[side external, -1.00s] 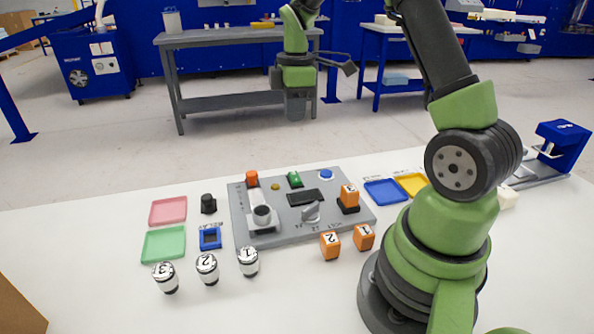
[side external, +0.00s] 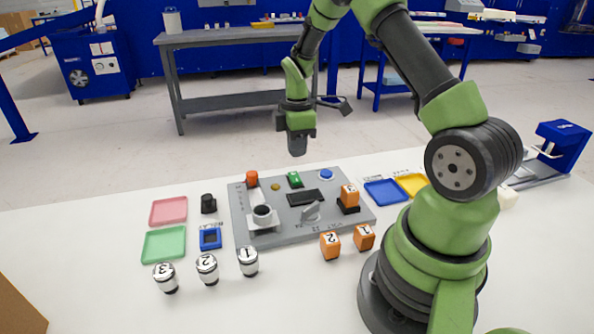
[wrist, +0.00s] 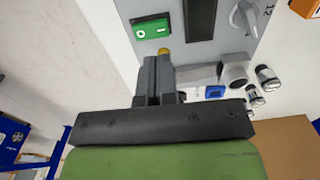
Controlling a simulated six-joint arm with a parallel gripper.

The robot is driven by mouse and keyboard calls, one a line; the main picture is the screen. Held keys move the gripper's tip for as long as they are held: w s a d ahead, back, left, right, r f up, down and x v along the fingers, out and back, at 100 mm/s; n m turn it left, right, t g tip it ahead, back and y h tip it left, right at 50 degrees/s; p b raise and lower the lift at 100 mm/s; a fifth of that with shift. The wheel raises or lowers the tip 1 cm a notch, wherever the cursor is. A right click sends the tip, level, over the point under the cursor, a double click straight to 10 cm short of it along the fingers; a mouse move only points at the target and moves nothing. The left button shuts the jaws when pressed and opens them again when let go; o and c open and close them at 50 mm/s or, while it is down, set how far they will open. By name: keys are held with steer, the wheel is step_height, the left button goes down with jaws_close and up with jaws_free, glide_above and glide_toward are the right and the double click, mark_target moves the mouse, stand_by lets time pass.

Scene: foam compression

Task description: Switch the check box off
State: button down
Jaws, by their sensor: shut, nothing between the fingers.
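The check box is a grey panel (side external: 283,226) on the white table. A green rocker switch (side external: 294,179) sits at its back edge. In the wrist view the switch (wrist: 151,28) shows a white circle and a white line; I cannot tell which side is pressed. My gripper (side external: 297,152) points down, above and slightly behind the switch, apart from it. In the wrist view my fingers (wrist: 158,65) are together and empty, just below the switch in the picture, near a yellow lamp (wrist: 164,52).
On the panel are an orange button (side external: 252,177), a blue button (side external: 326,174), a dark display (side external: 305,198), a grey knob (side external: 311,211) and an orange cube (side external: 349,195). Several numbered pieces stand in front. Coloured trays (side external: 168,210) lie at both sides.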

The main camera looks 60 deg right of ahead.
mark_target(295, 176)
step_height(295, 176, down, 6)
steer(key=shift+f, duration=0.25)
steer(key=shift+f, duration=0.25)
stand_by(0.5)
steer(key=shift+w+d+r, duration=0.35)
steer(key=shift+w+d, duration=0.15)
steer(key=shift+r, duration=0.1)
step_height(295, 176, up, 14)
stand_by(0.4)
